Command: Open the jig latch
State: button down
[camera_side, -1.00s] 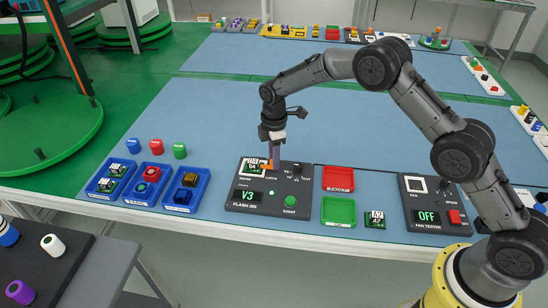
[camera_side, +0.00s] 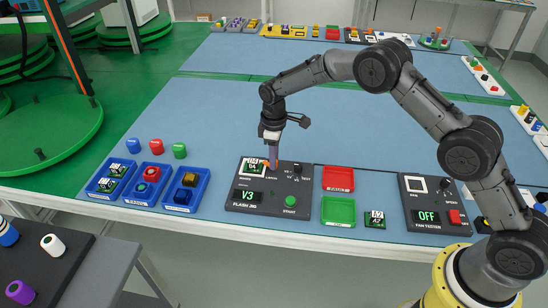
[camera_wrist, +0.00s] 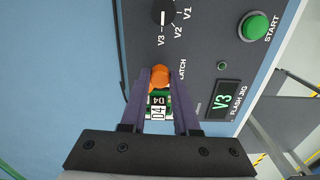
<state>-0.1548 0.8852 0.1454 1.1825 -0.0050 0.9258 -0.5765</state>
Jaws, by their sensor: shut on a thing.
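The dark flash jig (camera_side: 236,200) stands near the table's front edge, its display reading V3. A green board marked D4 (camera_side: 254,168) sits in its upper left nest; it also shows between my fingers in the wrist view (camera_wrist: 158,101). The orange latch (camera_wrist: 160,76) is beside the board, next to the LATCH label, and only a little of it shows in the side view (camera_side: 266,163). My gripper (camera_wrist: 161,80) points down and is shut on the orange latch, one finger on each side. The fingers hide part of the latch.
A selector knob (camera_side: 298,169) and a green START button (camera_side: 290,201) are on the jig. A red tray (camera_side: 338,187), a green tray (camera_side: 324,211) and a loose board (camera_side: 375,219) lie to the right. Blue bins (camera_side: 136,199) stand left. The fan tester (camera_side: 420,226) reads OFF.

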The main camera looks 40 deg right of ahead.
jog(key=m, duration=1.1)
jog(key=shift+a+r+m, duration=0.1)
jog(key=shift+m, duration=0.3)
dwell(0.3)
jog(key=c, duration=0.7)
grip_release()
jog(key=shift+o, duration=0.2)
notch_tip(320, 180, up, 14)
